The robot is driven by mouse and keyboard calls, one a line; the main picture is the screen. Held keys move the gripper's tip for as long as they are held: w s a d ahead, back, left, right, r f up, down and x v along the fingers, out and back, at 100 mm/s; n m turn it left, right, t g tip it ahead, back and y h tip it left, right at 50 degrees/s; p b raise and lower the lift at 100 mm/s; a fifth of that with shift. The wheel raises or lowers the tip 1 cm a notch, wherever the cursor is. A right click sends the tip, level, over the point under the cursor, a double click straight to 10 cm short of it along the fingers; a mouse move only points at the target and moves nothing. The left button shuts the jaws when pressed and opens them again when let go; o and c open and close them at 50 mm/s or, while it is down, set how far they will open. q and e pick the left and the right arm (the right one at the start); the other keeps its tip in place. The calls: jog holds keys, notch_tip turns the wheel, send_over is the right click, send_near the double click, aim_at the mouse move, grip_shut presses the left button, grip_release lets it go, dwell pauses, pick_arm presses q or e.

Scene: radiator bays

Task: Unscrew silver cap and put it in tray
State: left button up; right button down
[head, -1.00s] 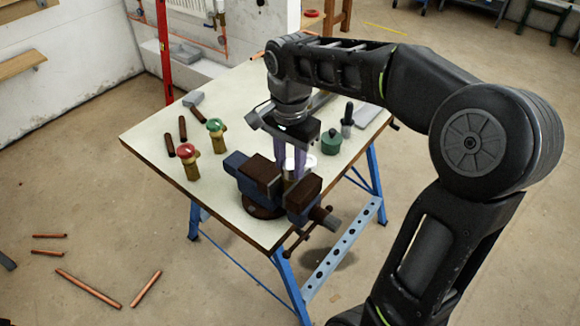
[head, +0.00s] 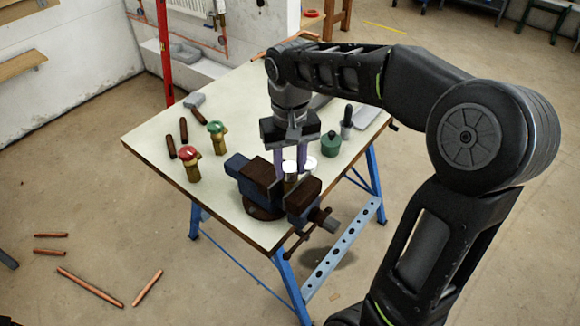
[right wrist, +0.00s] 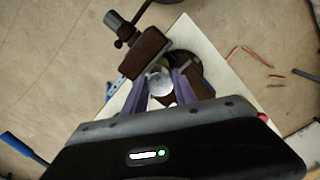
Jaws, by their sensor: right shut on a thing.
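The silver cap (head: 289,166) sits at the top of a fitting clamped upright in the vise (head: 262,178). My right gripper (head: 290,164) points down over the vise, its two purple fingers on either side of the cap and shut on it. In the right wrist view the round, shiny cap (right wrist: 160,84) shows between the fingertips. A pale round dish (head: 310,163), which looks like the tray, is on the bench just right of the cap, partly hidden by a finger. My left gripper is not in view.
The bench (head: 240,110) also holds a red-topped valve (head: 191,163), a green-topped valve (head: 217,136), a green pot (head: 331,143) and short brown pipes (head: 183,130) at the left. Copper pipes (head: 90,287) lie on the floor.

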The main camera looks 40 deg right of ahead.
jog(key=n+p, duration=0.1)
jog(key=n, duration=0.4)
jog(key=shift+r+n, duration=0.15)
jog(key=shift+n, duration=0.25)
jog(key=n, duration=0.5)
jog(key=shift+p, duration=0.4)
jog(key=n+p, duration=0.1)
jog(key=n, duration=0.4)
jog(key=shift+n, duration=0.3)
jog(key=n, duration=0.3)
jog(key=shift+n, duration=0.4)
jog(key=c, duration=1.2)
grip_release()
jog(key=shift+o, duration=0.2)
jog(key=shift+m, duration=0.3)
